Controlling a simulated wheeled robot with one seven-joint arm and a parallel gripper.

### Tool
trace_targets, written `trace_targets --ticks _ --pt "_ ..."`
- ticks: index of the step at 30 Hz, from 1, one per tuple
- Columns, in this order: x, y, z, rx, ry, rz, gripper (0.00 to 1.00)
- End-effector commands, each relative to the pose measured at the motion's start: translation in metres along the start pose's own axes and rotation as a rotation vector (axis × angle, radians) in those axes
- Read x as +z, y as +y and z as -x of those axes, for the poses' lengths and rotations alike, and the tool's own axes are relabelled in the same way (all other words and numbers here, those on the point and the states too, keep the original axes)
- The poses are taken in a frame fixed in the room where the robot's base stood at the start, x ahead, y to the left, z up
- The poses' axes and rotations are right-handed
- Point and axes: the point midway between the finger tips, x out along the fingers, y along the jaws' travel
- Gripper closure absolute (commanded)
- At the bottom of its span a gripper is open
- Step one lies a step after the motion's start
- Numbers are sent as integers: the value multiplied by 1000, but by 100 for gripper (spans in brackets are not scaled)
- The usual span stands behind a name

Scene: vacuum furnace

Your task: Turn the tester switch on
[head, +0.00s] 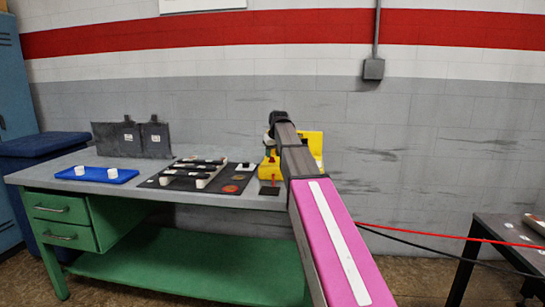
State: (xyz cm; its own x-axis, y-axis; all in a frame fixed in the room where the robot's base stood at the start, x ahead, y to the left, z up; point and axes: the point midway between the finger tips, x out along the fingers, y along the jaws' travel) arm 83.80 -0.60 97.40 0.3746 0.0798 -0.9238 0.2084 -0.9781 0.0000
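A yellow device (312,143), which looks like the tester, stands at the right end of the green workbench. My arm crosses in front of it and covers much of it. Its switch cannot be made out. A small red part (273,179) shows low at the device's left side; I cannot tell whether it belongs to the device. My arm reaches from the lower right up to the device, and its dark far end is above and left of it. My gripper cannot be made out clearly there, and its fingers and any contact are not discernible.
The workbench (222,200) holds a blue tray (98,175) with white pieces, a dark board (172,180) with several small parts, and dark upright panels (120,140) at the back. A red and a black cable run to a dark table (492,228) at right.

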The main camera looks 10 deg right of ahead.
Motion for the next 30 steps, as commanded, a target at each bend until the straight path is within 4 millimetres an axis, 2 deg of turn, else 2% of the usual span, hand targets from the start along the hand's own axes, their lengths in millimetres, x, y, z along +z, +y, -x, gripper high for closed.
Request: trace_targets --ticks 6,14,15,17,18,30 --pt "0 0 -15 0 -1 0 63" --pt "0 0 -16 0 0 0 63" --pt "0 0 -16 0 0 0 66" --pt "0 0 -16 0 0 0 86" --pt "0 0 -16 0 0 0 99" --pt "0 0 -16 9 -1 -24 100"
